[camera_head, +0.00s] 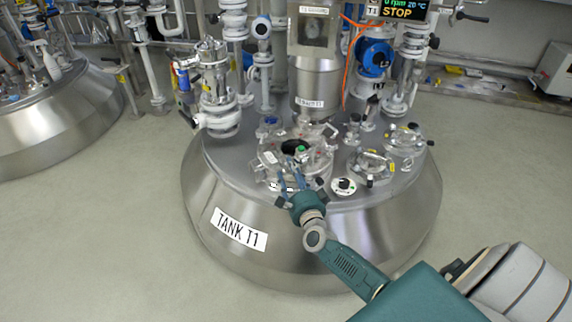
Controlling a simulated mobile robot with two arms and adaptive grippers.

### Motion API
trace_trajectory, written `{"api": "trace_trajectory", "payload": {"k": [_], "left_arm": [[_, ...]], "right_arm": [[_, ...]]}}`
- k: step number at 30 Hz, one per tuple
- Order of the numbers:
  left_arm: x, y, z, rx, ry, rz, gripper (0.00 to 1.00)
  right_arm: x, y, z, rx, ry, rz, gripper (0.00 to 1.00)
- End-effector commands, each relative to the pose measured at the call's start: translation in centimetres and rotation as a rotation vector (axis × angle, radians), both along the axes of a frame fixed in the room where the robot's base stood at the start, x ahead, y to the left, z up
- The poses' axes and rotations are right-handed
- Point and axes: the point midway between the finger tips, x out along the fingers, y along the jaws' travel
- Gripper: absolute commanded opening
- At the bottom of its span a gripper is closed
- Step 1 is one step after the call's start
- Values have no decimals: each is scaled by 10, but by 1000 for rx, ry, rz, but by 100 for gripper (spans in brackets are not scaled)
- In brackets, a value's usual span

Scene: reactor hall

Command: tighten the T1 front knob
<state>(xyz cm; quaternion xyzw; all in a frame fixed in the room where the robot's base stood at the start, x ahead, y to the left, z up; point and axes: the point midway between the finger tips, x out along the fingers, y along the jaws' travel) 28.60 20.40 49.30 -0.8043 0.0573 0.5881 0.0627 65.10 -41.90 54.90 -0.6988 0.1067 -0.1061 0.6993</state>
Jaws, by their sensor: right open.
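Tank T1 (240,229) is a round steel vessel with a white label on its side. On its flat top sits a round clamped hatch (268,158) with a dark opening or window in the middle and several small clamps around it. My right gripper (290,175) is at the front rim of this hatch, its slim blue-grey fingers pointing away from me and apart. The front knob lies around or behind the fingers and is too small to tell apart; I cannot tell whether they touch it. My left gripper is not in view.
Smaller clamped ports (405,138) stand to the right of the hatch on the tank top. A steel motor column (315,82) and white pipes rise behind it. A blue valve (372,57) is at the back right. Another tank (60,120) stands left. The floor between is clear.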

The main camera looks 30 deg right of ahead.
Motion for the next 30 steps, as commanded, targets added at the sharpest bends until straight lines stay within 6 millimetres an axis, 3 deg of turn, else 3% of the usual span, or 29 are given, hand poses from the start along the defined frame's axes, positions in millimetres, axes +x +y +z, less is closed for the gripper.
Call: {"api": "trace_trajectory", "payload": {"k": [3,9,20,27,30], "left_arm": [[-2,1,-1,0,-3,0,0],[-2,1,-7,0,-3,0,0],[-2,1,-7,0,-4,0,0],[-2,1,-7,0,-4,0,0],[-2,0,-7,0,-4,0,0]], "right_arm": [[22,-7,-2,-1,-2,-1,44],[43,-13,-1,-1,-1,0,44],[48,-15,0,-1,0,0,44],[48,-15,0,-1,0,0,0],[48,-15,0,0,0,0,0]]}}
